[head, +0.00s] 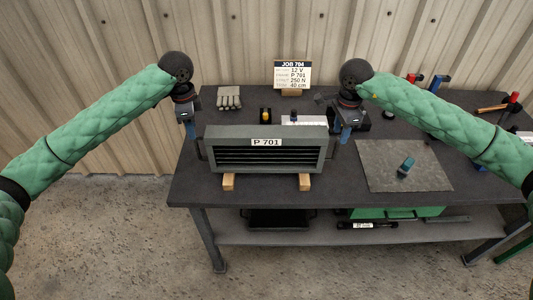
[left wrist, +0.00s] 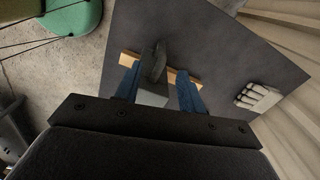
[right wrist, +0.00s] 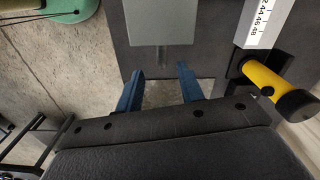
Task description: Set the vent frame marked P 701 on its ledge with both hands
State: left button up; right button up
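The grey vent frame (head: 297,134) marked P 701 has dark horizontal slats. In the head view it rests upright on two wooden blocks, left (head: 228,183) and right (head: 305,183), near the table's front edge. My left gripper (head: 190,130) is at its left end. In the left wrist view the blue fingers (left wrist: 158,88) are spread, with the frame's grey end and a dark handle between them. My right gripper (head: 345,135) is at its right end. In the right wrist view its fingers (right wrist: 159,88) are spread and empty, short of a dark tab (right wrist: 161,56) on the frame. No ledge can be clearly made out.
A job card (head: 292,74) stands at the back of the dark table (head: 340,188). Gloves (head: 229,97) lie back left. A grey mat (head: 378,172) with a teal tool (head: 406,167) is at right. Clamps and a hammer lie further right. A white scale (right wrist: 258,22) and yellow-handled tool (right wrist: 268,80) are near my right gripper.

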pick_arm(q)
jog(key=shift+w+f, duration=0.3)
jog(key=shift+f, duration=0.15)
pick_arm(e)
jog(key=shift+w+f, duration=0.3)
jog(key=shift+f, duration=0.15)
pick_arm(q)
jog(key=shift+s, duration=0.1)
pick_arm(e)
jog(key=shift+s+r, duration=0.1)
pick_arm(q)
jog(key=shift+s, duration=0.1)
pick_arm(e)
jog(key=shift+s, duration=0.1)
pick_arm(q)
send_over(200, 158)
jog(key=shift+w+a+f, duration=0.1)
jog(key=shift+w+f, duration=0.1)
jog(key=shift+f, duration=1.75)
jog(key=shift+w+f, duration=0.15)
jog(key=shift+f, duration=1.75)
pick_arm(e)
jog(key=shift+f, duration=3.95)
pick_arm(q)
grip_shut()
pick_arm(e)
grip_shut()
